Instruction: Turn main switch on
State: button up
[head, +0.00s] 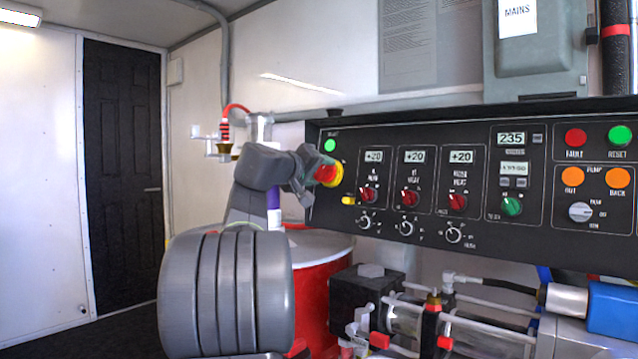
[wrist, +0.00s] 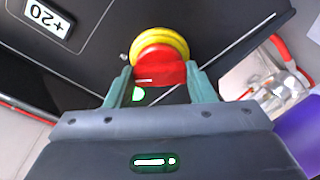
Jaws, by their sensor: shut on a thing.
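The main switch, a red knob (head: 326,174) on a yellow ring (head: 338,174), sits at the left end of the black control panel (head: 345,227). In the wrist view the red knob (wrist: 160,70) lies between my two fingers, with the yellow ring (wrist: 160,42) just beyond it. My gripper (wrist: 160,84) is shut on the red knob. In the head view my gripper (head: 310,172) reaches the knob from the left and partly hides it. The knob's on or off mark cannot be read.
Lit displays, red knobs and round buttons fill the panel to the right. A grey mains box (head: 538,60) hangs above. A red drum (head: 325,285) and hoses stand below the panel. A dark door (head: 120,170) is at the left, with open floor before it.

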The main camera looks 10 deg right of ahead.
jog(key=shift+f+m+b, duration=0.1)
jog(key=shift+m+b, duration=0.2)
jog(key=shift+m, duration=0.2)
jog(key=o, duration=1)
jog(key=v, duration=1.3)
jog(key=shift+s+a+p, duration=0.2)
jog(key=shift+a+p, duration=0.15)
jog(key=shift+w+d, duration=0.1)
jog(key=x, duration=1.3)
jog(key=shift+w+d, duration=0.15)
jog(key=shift+d, duration=0.15)
jog(key=shift+b, duration=0.3)
